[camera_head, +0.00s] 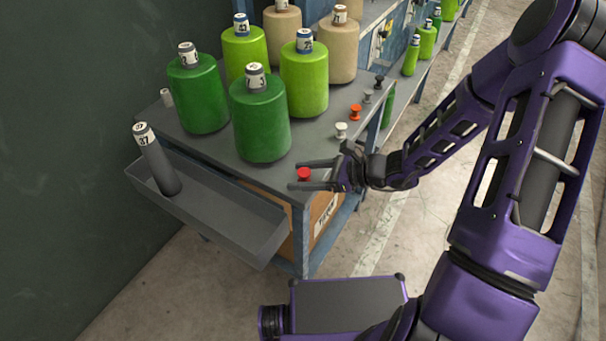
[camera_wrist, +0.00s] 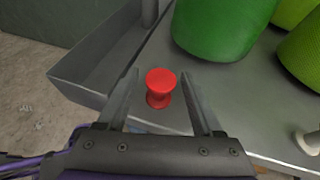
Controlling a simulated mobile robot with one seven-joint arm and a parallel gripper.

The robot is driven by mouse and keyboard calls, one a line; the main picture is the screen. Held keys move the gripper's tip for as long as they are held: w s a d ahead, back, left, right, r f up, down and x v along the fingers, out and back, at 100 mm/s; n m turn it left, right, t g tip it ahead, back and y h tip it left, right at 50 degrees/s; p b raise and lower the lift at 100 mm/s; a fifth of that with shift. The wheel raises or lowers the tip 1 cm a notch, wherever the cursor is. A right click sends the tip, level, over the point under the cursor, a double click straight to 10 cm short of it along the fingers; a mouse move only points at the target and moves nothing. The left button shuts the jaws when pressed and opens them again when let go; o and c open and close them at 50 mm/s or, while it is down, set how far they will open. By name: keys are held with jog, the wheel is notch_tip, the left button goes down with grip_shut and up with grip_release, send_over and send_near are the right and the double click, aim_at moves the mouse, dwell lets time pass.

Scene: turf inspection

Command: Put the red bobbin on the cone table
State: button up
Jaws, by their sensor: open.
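The red bobbin (camera_head: 303,174) stands upright on the grey top of the cone table (camera_head: 218,152), near its front corner. In the wrist view the red bobbin (camera_wrist: 160,87) sits between the two fingers. My gripper (camera_head: 305,175) is open, its fingers on either side of the bobbin with gaps showing; it also shows in the wrist view (camera_wrist: 160,90). The cone table's top also shows in the wrist view (camera_wrist: 262,118). Whether the bobbin's base rests fully on the surface is hard to tell.
Large green cones (camera_head: 262,120) and beige cones stand behind. A white bobbin (camera_head: 341,131), an orange bobbin (camera_head: 355,112) and darker ones line the right edge. A grey trough (camera_head: 225,215) along the front holds a dark tube (camera_head: 158,165) marked 37.

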jog(key=shift+d+r, duration=0.2)
jog(key=shift+r, duration=0.1)
jog(key=p+v, duration=0.2)
jog(key=v, duration=0.9)
jog(key=shift+d, duration=0.25)
jog(key=shift+s, duration=0.1)
